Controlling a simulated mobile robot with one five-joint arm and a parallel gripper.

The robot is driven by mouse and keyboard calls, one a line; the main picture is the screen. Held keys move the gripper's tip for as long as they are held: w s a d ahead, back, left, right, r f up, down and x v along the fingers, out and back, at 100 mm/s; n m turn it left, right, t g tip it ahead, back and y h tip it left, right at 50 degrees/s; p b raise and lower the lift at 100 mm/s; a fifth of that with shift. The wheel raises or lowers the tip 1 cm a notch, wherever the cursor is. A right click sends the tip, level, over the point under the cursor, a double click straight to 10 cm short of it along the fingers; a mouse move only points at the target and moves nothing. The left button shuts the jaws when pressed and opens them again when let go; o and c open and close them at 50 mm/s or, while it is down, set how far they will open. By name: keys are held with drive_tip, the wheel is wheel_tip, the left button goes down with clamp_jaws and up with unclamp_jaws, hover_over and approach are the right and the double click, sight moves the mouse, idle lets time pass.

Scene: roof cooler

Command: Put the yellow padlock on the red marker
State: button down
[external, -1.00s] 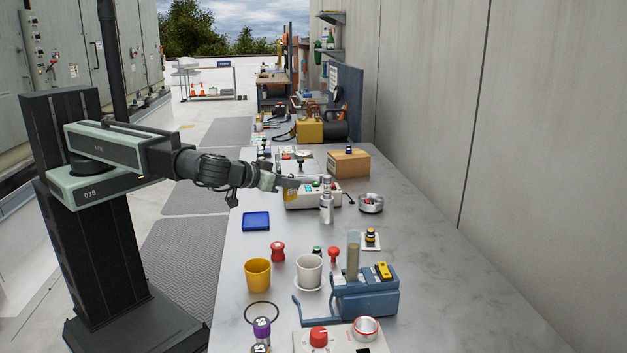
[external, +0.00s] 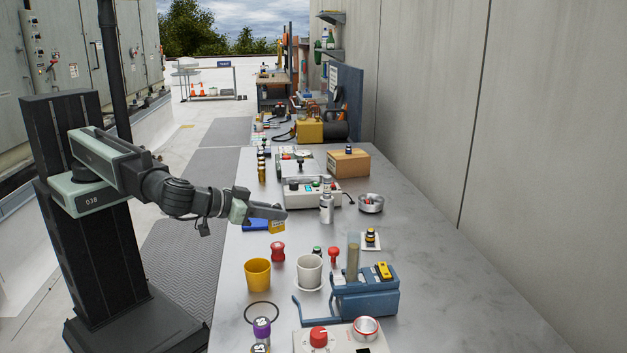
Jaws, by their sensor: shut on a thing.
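My gripper (external: 278,214) is shut on a small yellow block-shaped thing, the yellow padlock (external: 277,227), which hangs below the jaws above the bench, beside the blue tray (external: 252,225). The padlock's shackle is hidden by the jaws. A red waisted piece (external: 278,251) stands on the bench just in front of the gripper, and a red round-topped piece (external: 334,253) stands to its right. I cannot tell for certain which of the two is the red marker. Nothing shows on top of either.
A yellow cup (external: 257,274) and a white cup (external: 309,271) stand nearer the camera. A blue fixture (external: 365,299) with a clear upright cylinder is on the right. A silver can (external: 326,208) stands right of the jaws.

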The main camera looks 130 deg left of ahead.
sight(269, 225)
wheel_tip(269, 225, down, 4)
drive_tip(key=b, duration=0.4)
drive_tip(key=shift+f, duration=0.1)
drive_tip(key=shift+r, duration=0.25)
drive_tip(key=shift+f, duration=0.15)
drive_tip(key=c, duration=1.4)
unclamp_jaws()
drive_tip(key=shift+o, duration=0.2)
